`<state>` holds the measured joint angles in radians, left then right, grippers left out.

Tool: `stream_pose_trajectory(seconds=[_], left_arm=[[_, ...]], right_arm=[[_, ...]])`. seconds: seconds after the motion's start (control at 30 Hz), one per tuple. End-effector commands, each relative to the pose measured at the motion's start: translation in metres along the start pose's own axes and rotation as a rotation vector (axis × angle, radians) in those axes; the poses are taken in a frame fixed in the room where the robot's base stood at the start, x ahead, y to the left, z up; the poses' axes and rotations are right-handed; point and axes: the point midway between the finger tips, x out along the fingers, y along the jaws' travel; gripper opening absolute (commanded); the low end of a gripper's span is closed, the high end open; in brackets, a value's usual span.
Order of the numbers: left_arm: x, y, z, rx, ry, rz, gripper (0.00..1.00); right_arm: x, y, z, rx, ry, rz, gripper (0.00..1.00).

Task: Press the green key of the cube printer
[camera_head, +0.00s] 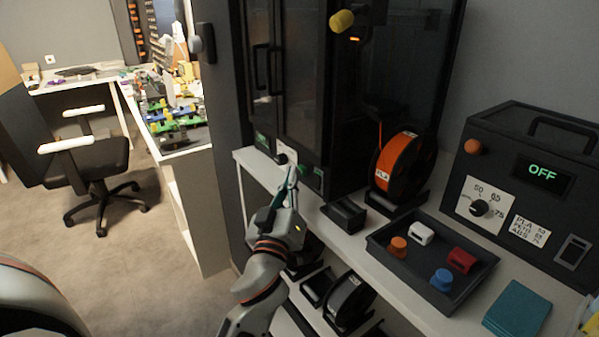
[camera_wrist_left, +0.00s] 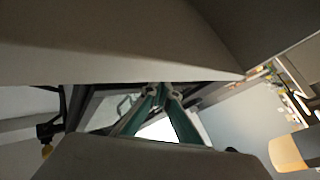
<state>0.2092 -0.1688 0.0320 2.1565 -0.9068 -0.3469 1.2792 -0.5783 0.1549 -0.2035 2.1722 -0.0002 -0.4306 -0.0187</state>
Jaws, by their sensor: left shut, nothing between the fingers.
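The cube printer (camera_head: 305,75) is the tall black cabinet with dark glass doors, standing on a white shelf unit. Its low front strip carries a dark knob, a pale label and small green patches (camera_head: 317,172). I cannot tell for sure which patch is the green key. My left gripper (camera_head: 291,172) is shut and empty, its fingertips up close to this strip, just left of that green patch. I cannot tell whether they touch it. In the left wrist view the teal fingers (camera_wrist_left: 156,91) come together at their tips, and a large grey surface fills the top. My right gripper is not in view.
An orange spool (camera_head: 400,165) stands right of the printer. A black tray (camera_head: 407,273) with several small coloured pieces, a black box reading OFF (camera_head: 535,150) and a teal book (camera_head: 517,309) share the white shelf (camera_head: 257,169). Spools lie below. A chair (camera_head: 90,160) stands left on open floor.

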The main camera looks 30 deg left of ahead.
Motion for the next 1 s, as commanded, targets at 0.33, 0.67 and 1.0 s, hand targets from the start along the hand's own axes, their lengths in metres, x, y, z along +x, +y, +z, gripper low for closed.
stream_pose_trajectory(seconds=[0.33, 0.67, 1.0], left_arm=[[0.003, 0.002, 0.003, -0.001, -0.001, 0.0, 0.0], [0.002, 0.002, 0.002, -0.001, 0.0, 0.001, 0.0], [-0.009, -0.006, -0.007, -0.001, 0.0, 0.0, 0.0]], right_arm=[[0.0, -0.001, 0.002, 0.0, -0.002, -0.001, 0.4], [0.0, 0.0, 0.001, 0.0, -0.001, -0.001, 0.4], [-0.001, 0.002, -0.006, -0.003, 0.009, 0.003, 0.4]])
